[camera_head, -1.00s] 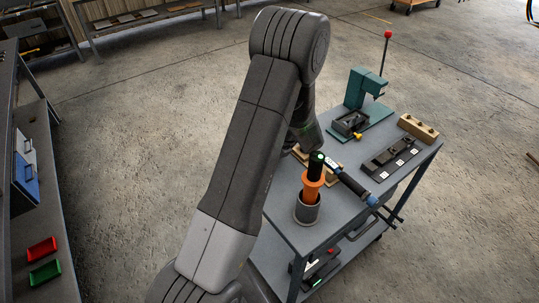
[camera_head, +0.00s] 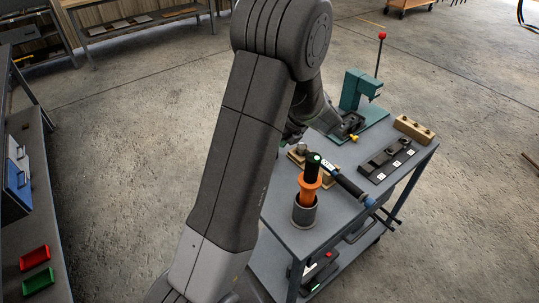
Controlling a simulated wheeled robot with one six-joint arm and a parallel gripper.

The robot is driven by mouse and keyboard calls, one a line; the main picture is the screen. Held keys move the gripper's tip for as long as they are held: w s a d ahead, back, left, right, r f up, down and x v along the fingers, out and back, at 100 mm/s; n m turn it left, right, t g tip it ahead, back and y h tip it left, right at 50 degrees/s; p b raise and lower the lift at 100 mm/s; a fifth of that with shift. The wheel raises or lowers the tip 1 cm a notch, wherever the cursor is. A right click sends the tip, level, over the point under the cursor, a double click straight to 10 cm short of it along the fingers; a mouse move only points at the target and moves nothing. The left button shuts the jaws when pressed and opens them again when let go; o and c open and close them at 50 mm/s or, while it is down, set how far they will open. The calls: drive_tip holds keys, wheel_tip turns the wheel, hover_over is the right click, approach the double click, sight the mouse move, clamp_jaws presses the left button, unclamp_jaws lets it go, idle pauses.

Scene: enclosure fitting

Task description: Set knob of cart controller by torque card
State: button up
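A dark box (camera_head: 318,272) with a small red part and a green light sits on the cart's lower shelf; it may be the controller, but its knob is too small to make out. A dark strip (camera_head: 386,160) with several white labels lies on the cart top at the right. No torque card can be told for sure. A black and orange driver (camera_head: 310,182) with a green-lit top stands upright in a grey cup (camera_head: 304,214).
The grey cart (camera_head: 338,213) also bears a teal press (camera_head: 358,90) with a red-tipped lever, a wooden block (camera_head: 413,130) with holes, a partly hidden wooden fixture (camera_head: 326,173) and a dark tool with a blue band (camera_head: 350,186). Red (camera_head: 34,258) and green (camera_head: 37,280) trays lie at left.

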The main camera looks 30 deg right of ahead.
drive_tip(key=shift+v, duration=2.3)
drive_tip(key=shift+f, duration=0.1)
drive_tip(key=p+x, duration=0.1)
drive_tip(key=x, duration=1.2)
drive_tip(key=shift+w+a+f, duration=0.1)
drive_tip(key=shift+w+f, duration=0.05)
drive_tip(key=shift+f, duration=0.15)
drive_tip(key=shift+r, duration=0.15)
